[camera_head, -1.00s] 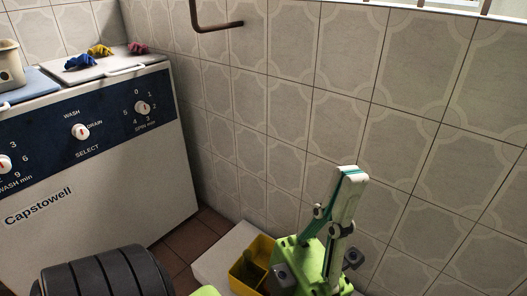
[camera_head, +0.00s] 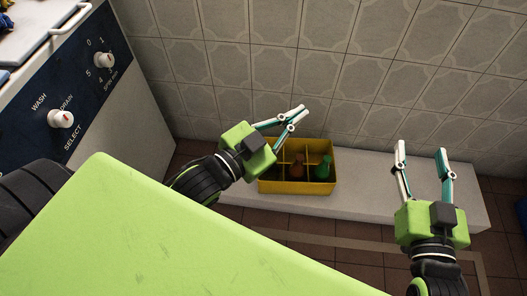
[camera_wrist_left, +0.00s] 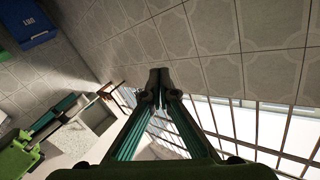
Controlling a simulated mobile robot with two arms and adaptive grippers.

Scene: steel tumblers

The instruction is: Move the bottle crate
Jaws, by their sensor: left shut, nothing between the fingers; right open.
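The yellow bottle crate (camera_head: 297,188) sits on a low white ledge against the tiled wall. It is divided into compartments. An orange-brown bottle (camera_head: 297,166) and a green bottle (camera_head: 322,169) stand inside it. My left gripper (camera_head: 304,112) is shut and empty, above the crate's back left part and apart from it. Its arm hides part of the crate's left side. Its fingertips meet in the left wrist view (camera_wrist_left: 160,88). My right gripper (camera_head: 420,148) is open and empty, over the ledge to the right of the crate.
The white ledge (camera_head: 380,190) is bare right of the crate. A washing machine (camera_head: 95,80) stands at the left. The floor (camera_head: 350,258) is brown tile. A blue crate (camera_wrist_left: 33,25) shows at upper left in the left wrist view.

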